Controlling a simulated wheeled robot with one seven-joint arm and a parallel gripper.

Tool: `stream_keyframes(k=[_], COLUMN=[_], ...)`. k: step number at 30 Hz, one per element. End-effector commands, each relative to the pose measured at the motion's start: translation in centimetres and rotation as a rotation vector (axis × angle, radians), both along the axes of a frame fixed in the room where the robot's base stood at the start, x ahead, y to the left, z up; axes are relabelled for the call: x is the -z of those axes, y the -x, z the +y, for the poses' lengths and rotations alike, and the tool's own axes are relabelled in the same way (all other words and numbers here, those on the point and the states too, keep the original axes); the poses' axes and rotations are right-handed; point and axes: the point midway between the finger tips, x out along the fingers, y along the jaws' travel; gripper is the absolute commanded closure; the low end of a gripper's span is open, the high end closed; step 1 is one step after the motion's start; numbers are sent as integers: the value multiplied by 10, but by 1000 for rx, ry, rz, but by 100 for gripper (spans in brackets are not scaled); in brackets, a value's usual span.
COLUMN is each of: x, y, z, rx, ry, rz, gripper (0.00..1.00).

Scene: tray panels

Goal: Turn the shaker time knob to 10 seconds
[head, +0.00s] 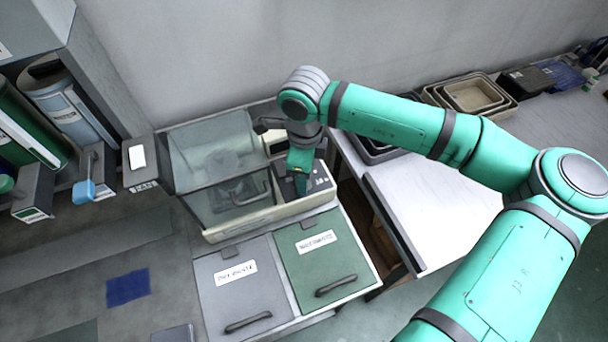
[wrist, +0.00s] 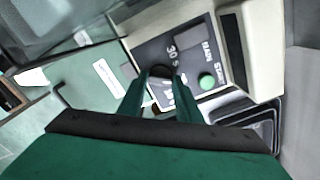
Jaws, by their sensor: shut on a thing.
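The shaker (head: 262,212) is a pale box with a clear cover, standing on the counter at centre in the head view. Its dark control panel (wrist: 190,50) shows in the wrist view, with a "30" mark, other white lettering and a green button (wrist: 207,82). My gripper (wrist: 162,82) is over the panel, its two green fingers shut on the dark time knob (wrist: 160,72). The fingers hide much of the knob, and I cannot read its setting. In the head view my gripper (head: 300,178) reaches down onto the panel at the shaker's right end.
Grey (head: 240,290) and green (head: 325,255) lidded bins stand in front of the shaker. Dispensers with a blue-tipped part (head: 84,191) are at left. Stacked trays (head: 470,95) lie at the back right. The white worktop (head: 440,210) right of the shaker is mostly clear.

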Motion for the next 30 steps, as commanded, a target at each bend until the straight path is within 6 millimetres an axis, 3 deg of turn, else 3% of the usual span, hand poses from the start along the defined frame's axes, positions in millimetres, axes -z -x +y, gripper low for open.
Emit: stream_keyframes(k=[21, 30], x=[-1, -1], y=[1, 1], z=[-1, -1], rx=[668, 879], ry=[3, 1], rz=[3, 3], gripper=[91, 91])
